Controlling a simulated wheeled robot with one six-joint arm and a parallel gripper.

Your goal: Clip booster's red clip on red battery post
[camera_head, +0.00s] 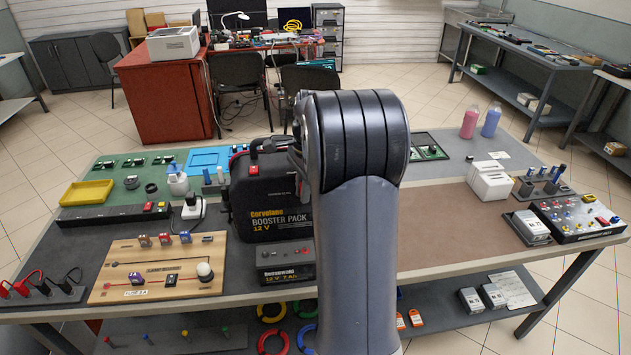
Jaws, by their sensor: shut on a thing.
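The black booster pack (268,205), lettered "BOOSTER PACK 12 V", stands upright on the table left of my arm. A red part (253,170) shows at its upper left, with a red cable (237,156) beside it; I cannot tell whether this is the red clip. A small dark 12 V battery (285,268) sits in front of the pack at the table's front edge.
A wooden circuit board (150,275) lies left of the battery. Red and black leads (40,287) sit at the front left corner. A white boxy device (490,181) and a panel with knobs (578,218) stand right. The brown mat (450,225) is largely clear.

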